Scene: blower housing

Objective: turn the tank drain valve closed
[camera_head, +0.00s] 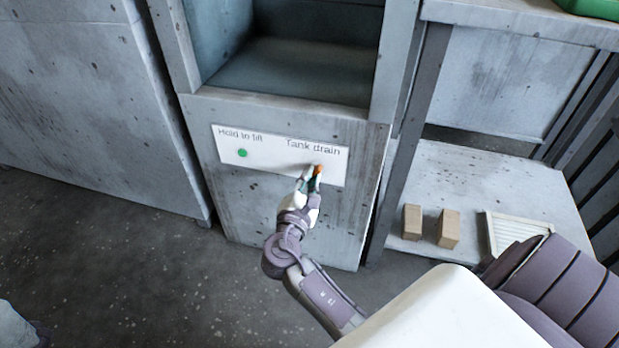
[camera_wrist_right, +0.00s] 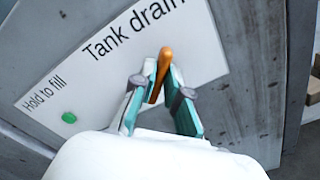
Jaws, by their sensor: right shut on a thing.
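The tank drain valve is an orange handle (camera_head: 319,169) under the words "Tank drain" on a white label plate (camera_head: 262,158) on the front of the grey housing. In the right wrist view the orange handle (camera_wrist_right: 163,68) stands out between my fingers, slightly tilted from upright. My right gripper (camera_head: 312,178) is at the handle and shut on it. The teal finger pads of the right gripper (camera_wrist_right: 161,92) show on both sides of the handle. The handle's lower end is hidden behind the fingers. My left gripper is not in view.
A green button (camera_head: 242,153) labelled "Hold to fill" sits left of the valve on the same plate. An open recess (camera_head: 290,75) lies above. To the right, a low shelf (camera_head: 480,180) holds two brown blocks (camera_head: 448,228) and a white slatted panel (camera_head: 515,230).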

